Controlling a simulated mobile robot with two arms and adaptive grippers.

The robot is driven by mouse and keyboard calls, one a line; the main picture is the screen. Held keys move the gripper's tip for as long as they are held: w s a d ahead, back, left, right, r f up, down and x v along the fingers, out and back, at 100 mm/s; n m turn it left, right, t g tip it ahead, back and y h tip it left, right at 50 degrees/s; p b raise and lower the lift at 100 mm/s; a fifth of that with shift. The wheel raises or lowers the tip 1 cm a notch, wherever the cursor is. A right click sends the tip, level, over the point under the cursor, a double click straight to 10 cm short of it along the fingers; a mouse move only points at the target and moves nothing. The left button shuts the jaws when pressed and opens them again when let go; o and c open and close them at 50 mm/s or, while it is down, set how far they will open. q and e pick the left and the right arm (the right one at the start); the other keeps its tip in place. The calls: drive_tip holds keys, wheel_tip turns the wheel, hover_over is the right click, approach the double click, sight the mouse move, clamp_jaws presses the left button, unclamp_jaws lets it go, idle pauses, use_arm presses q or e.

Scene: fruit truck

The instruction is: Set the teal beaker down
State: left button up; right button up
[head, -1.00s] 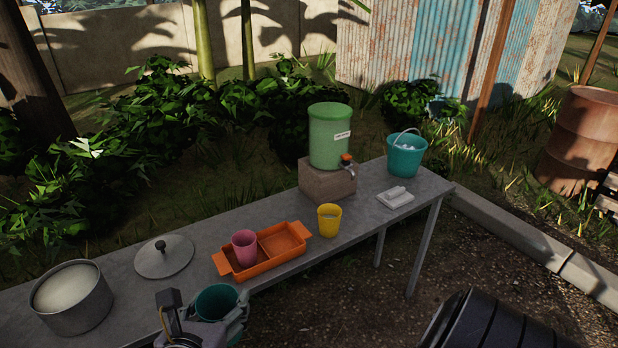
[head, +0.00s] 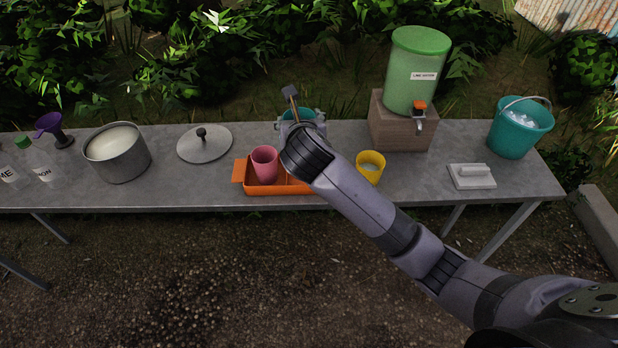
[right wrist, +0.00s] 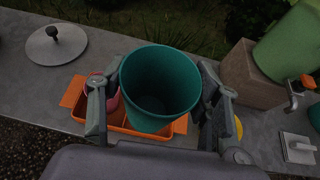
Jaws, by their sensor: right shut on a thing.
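The teal beaker (right wrist: 160,85) is held between the fingers of my right gripper (right wrist: 158,105), its open mouth facing the right wrist camera; it looks empty. In the head view my right gripper (head: 299,122) is over the back part of the table behind the orange tray, and only the rim of the teal beaker (head: 298,114) shows. The orange tray (head: 240,178) holds a pink beaker (head: 265,163) in its left part; my arm hides its right part. A yellow beaker (head: 370,168) stands right of the tray. Whether the teal beaker touches the table cannot be told. My left gripper is out of view.
A green dispenser (head: 415,75) stands on a block (head: 390,128) to the right. A lid (head: 205,146) and a pot (head: 117,155) are on the left. Table is clear between lid and tray.

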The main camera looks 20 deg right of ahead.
drive_tip(key=w+d+r+n+y, duration=0.1)
drive_tip(key=w+d+r+n, duration=0.15)
drive_tip(key=w, duration=0.35)
drive_tip(key=shift+m, duration=0.45)
drive_tip(key=f, duration=2)
drive_tip(key=shift+s+d, duration=0.1)
drive_tip(key=shift+d, duration=0.25)
drive_tip(key=shift+f, duration=0.1)
drive_tip(key=o, duration=1.3)
